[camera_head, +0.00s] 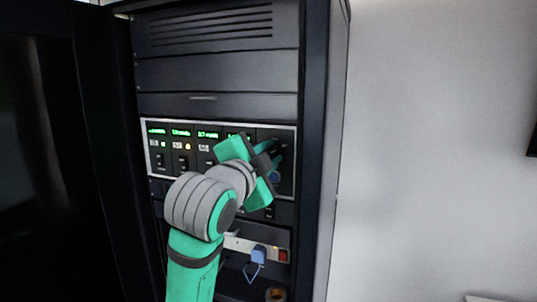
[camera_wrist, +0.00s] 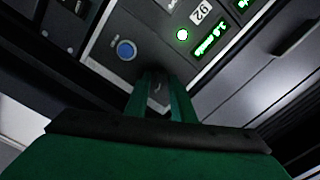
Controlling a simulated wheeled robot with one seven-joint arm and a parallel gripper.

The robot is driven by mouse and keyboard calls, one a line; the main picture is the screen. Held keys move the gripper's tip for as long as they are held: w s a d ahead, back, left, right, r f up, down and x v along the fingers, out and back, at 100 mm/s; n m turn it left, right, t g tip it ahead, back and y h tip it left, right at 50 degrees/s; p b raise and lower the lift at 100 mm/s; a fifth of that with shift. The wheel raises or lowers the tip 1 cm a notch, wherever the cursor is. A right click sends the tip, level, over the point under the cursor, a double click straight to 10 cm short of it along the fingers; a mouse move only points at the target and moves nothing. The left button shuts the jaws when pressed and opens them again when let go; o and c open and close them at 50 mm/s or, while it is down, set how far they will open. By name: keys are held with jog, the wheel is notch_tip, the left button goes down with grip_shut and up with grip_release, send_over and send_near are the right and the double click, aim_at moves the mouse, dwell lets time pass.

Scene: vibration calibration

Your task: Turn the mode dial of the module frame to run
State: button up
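The module frame (camera_head: 150,173) is a light-edged panel in the rack, with several green displays and small switches. Its right section is dark and carries a blue round button (camera_head: 273,177), which also shows in the wrist view (camera_wrist: 126,49). My gripper (camera_head: 279,151) is at this right section, its fingers pointing at the panel just above the button. In the wrist view, the two green fingers (camera_wrist: 157,90) lie close together, with a narrow dark gap between them. The mode dial is not clearly visible; the fingers cover that area. I cannot tell whether they touch or grip it.
Below the frame, a power strip (camera_head: 237,243) holds a blue plug (camera_head: 258,254) with a cable and a red switch (camera_head: 283,256). A roll-shaped object (camera_head: 276,294) lies lower down. An open dark door (camera_head: 95,150) stands at left.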

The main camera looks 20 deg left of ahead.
jog(key=shift+w, duration=0.1)
grip_shut()
jog(key=shift+a, duration=0.2)
jog(key=shift+d+n, duration=0.3)
jog(key=shift+d+r+n, duration=0.1)
jog(key=shift+n, duration=0.7)
jog(key=n, duration=0.4)
jog(key=shift+n, duration=0.3)
jog(key=n, duration=0.5)
jog(key=shift+a+r, duration=0.15)
jog(key=shift+a, duration=0.1)
